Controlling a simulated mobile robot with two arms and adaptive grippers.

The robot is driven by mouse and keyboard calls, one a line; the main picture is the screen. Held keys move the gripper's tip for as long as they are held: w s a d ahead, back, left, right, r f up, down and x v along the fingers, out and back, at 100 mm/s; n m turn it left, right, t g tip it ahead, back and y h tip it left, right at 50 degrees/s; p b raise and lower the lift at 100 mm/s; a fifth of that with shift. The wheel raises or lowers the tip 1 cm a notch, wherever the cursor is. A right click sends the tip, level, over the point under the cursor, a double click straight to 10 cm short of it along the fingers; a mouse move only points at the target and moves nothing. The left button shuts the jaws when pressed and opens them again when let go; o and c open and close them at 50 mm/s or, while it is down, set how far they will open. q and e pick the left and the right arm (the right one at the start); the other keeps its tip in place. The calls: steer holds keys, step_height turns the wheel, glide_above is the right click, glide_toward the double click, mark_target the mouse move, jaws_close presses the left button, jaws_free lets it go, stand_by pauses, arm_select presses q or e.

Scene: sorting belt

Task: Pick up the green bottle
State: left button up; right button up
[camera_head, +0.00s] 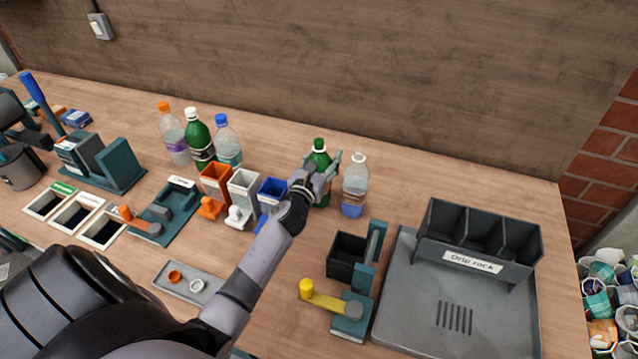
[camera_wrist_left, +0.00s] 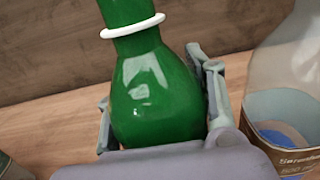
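The green bottle (camera_head: 320,172) stands upright on the table, right of the blue container. Its dark green neck with a white ring and its rounded shoulder fill the middle of the left wrist view (camera_wrist_left: 155,95). My left gripper (camera_head: 322,168) is around it, one finger on each side. In the left wrist view both fingers (camera_wrist_left: 160,100) lie very close to the bottle's sides; I cannot tell whether they press on it. The bottle's lower part is partly hidden by the gripper. My right gripper is not in view.
A clear water bottle (camera_head: 356,185) stands close on the right of the green one. Orange (camera_head: 215,182), white (camera_head: 243,190) and blue containers (camera_head: 270,193) stand left. Another green bottle (camera_head: 199,142) stands among bottles farther left. A grey drip rack (camera_head: 478,243) is at right.

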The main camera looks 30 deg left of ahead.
arm_select(q)
jaws_close()
stand_by(0.3)
